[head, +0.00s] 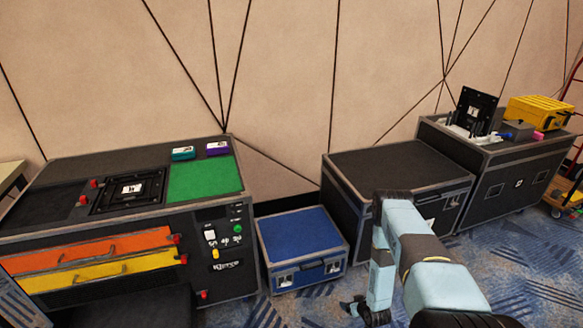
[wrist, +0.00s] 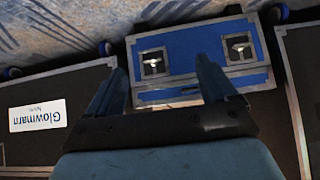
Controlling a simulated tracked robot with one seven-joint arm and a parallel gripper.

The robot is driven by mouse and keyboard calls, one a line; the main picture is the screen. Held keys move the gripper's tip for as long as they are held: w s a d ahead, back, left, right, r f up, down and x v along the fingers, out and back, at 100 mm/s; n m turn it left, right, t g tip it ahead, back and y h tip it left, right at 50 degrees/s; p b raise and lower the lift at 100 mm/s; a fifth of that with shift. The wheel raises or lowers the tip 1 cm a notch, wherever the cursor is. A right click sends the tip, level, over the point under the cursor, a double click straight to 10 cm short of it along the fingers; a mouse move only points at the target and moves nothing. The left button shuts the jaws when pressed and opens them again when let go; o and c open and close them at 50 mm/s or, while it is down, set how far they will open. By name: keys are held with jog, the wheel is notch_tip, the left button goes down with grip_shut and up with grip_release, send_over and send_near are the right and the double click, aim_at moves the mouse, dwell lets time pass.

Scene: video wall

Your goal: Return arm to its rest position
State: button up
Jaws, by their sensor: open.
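My arm (head: 405,235) is light blue and folded at the lower right of the head view. My gripper (head: 362,307) hangs low over the carpet there, to the right of the blue case. In the wrist view my gripper (wrist: 162,88) shows two blue fingers spread apart, with nothing between them. It faces the blue case (wrist: 200,60), whose two metal latches show beyond the fingertips. The gripper looks apart from the case.
A black workbench case (head: 225,270) with orange and yellow drawers stands at left. The blue case (head: 300,236) sits beside it on the carpet. Black cases (head: 395,160) and (wrist: 50,150) stand close by. Patterned carpet (head: 510,270) is open at the lower right.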

jog(key=w+d+r+h, duration=0.1)
jog(key=w+r, duration=0.8)
jog(key=r, duration=0.5)
jog(key=w+d+r+h, duration=0.1)
jog(key=w+d+r, duration=0.1)
jog(key=w+r, duration=0.85)
jog(key=s+r+m+g+h, duration=0.1)
jog(key=s+r, duration=0.2)
jog(key=r, duration=3)
jog(key=s+a+r+m+g, duration=0.1)
jog(key=s+r, duration=0.8)
jog(key=r, duration=0.3)
jog(key=s+a+r+m, duration=0.1)
jog(key=s+a+r, duration=0.1)
jog(key=s+r, duration=0.85)
jog(key=s+a+r, duration=0.1)
jog(key=s+r, duration=0.2)
jog(key=s, duration=0.5)
jog(key=s+a+r, duration=0.1)
jog(key=s+r, duration=0.2)
jog(key=s, duration=0.5)
jog(key=s+a+r+g, duration=0.1)
jog(key=s+r, duration=0.2)
jog(key=s, duration=0.6)
